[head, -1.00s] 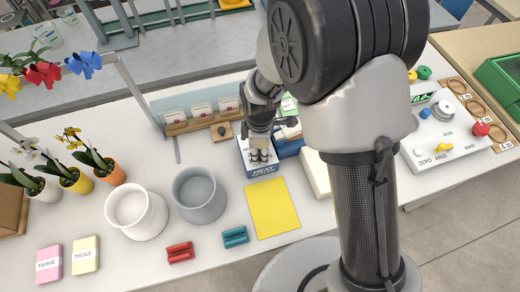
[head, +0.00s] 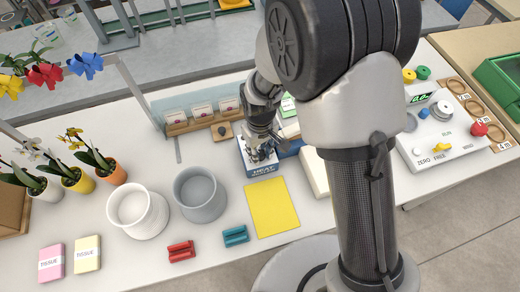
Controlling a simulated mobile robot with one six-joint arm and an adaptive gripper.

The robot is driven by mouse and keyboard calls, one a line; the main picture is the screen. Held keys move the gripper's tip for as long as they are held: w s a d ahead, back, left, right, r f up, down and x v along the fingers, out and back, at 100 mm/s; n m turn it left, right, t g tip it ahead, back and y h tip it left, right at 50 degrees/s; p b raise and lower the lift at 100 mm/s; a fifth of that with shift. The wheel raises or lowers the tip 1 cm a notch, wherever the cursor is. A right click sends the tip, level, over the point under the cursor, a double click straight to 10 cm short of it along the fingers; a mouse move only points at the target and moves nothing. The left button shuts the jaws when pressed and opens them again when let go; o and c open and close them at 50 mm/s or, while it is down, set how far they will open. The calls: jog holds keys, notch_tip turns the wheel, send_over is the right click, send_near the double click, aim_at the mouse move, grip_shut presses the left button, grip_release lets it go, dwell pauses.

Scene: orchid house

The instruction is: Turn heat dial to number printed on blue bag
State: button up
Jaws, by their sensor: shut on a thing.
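A blue and white box marked HEAT (head: 262,171) stands on the white bench behind the yellow sheet. My gripper (head: 261,156) is at the top of this box, pointing down, and appears shut on the dial there. The dial itself is hidden by the fingers, so its setting cannot be read. I cannot make out a blue bag with a printed number in this view.
A yellow sheet (head: 272,207), a teal clip (head: 236,236) and a red clip (head: 181,250) lie in front. A grey pot (head: 200,196) and white pot (head: 138,212) stand left. A wooden rack with cards (head: 203,121) is behind. A control panel (head: 435,135) is at right.

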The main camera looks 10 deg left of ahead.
aim_at(260, 153)
jog(key=m, duration=0.4)
jog(key=shift+m, duration=0.3)
jog(key=m, duration=0.4)
jog(key=shift+m, duration=0.3)
jog(key=o, duration=1.1)
notch_tip(260, 153, up, 12)
